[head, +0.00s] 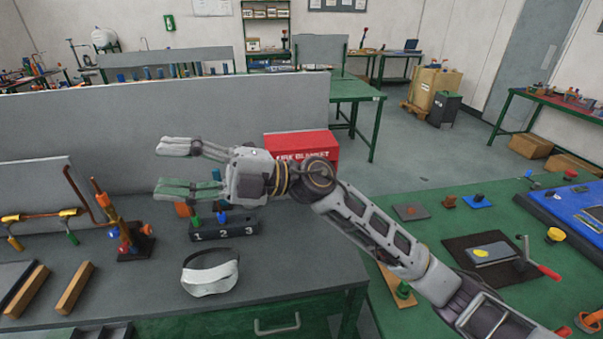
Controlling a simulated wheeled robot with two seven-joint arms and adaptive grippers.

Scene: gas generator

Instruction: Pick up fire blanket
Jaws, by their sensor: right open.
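The fire blanket (316,141) is a red box with white lettering. It sits near the back right of the grey workbench, behind my right arm, and my wrist hides its lower left part. My right gripper (157,168) is open and empty, with its two fingers pointing left. It hangs above the bench, to the left of the fire blanket and pointing away from it. My left gripper is not in the picture.
A numbered block (224,227) with colored handles and a white visor (210,276) are on the bench below my gripper. A copper pipe assembly (103,205) stands at left. A grey partition (200,115) runs behind. A green table (470,225) at right holds several parts.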

